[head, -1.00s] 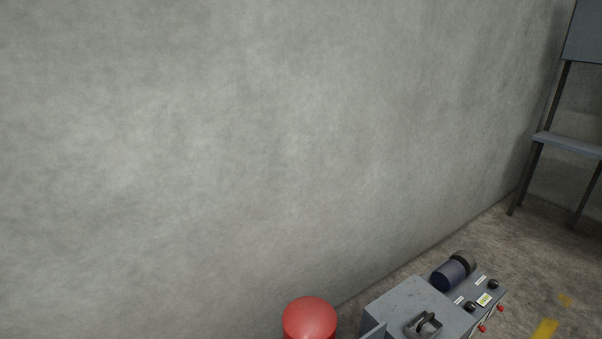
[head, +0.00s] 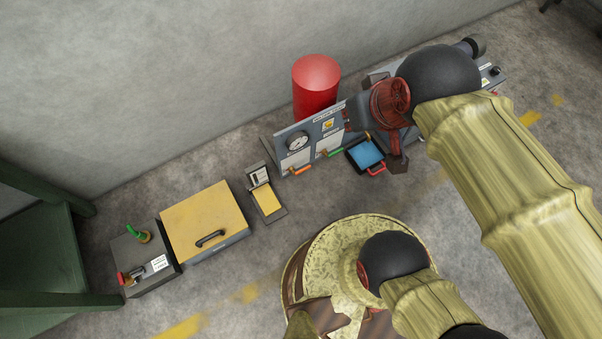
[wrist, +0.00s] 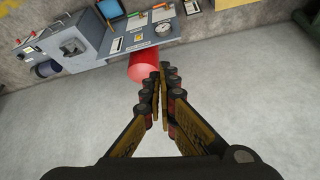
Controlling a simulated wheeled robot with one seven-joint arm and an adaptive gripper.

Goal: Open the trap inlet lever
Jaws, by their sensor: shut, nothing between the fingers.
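A grey panel (head: 312,128) with a round gauge (head: 298,141) stands before the wall in the head view. An orange-handled lever (head: 300,170) and a green-handled lever (head: 332,153) stick out along its lower edge. The labels are too small to read, so I cannot tell which is the trap inlet lever. The panel (wrist: 143,37) also shows at the top of the wrist view, with the gauge (wrist: 163,28). My gripper (wrist: 162,76) is shut and empty, apart from the panel. In the head view my arm hangs right of the panel and hides part of the bench behind it.
A red cylinder (head: 316,85) stands behind the panel. A blue tray (head: 365,153) with a red handle lies right of the levers. A yellow-lidded box (head: 204,222), a small grey box (head: 140,262) and a green frame (head: 45,300) are at left.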

